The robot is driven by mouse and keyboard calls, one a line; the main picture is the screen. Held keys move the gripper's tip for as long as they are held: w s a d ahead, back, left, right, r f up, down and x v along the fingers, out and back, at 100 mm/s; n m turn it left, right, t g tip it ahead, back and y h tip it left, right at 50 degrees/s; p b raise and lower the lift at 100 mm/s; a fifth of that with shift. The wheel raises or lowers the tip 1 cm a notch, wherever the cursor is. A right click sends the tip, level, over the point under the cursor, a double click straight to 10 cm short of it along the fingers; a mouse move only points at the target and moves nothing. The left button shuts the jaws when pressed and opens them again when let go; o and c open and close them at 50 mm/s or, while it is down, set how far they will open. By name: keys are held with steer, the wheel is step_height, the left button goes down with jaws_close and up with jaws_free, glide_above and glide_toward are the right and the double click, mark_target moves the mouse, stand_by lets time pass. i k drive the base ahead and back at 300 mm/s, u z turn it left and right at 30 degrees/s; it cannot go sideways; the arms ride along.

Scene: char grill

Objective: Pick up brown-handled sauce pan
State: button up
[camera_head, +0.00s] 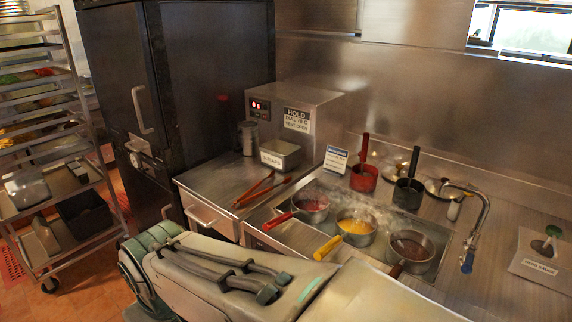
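The brown-handled sauce pan (418,258) sits in the steaming well at the right end of a row of three pans. It is round and metallic, with dark brown contents. Its short-looking brown handle (396,270) points toward the lower left, close above my arm in the picture. My grey-green arm crosses the bottom of the view in front of the counter. My gripper is not in view, so whether it is open or shut does not show.
A yellow-handled pan (355,228) and a red-handled pan (311,205) sit to the left in the same well. A faucet (478,225) rises at right. Tongs (263,190) lie on the left counter.

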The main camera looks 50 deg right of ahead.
mark_target(412, 251)
steer(key=i, duration=3.3)
steer(key=z, duration=4.05)
steer(key=i, duration=0.5)
steer(key=z, duration=0.05)
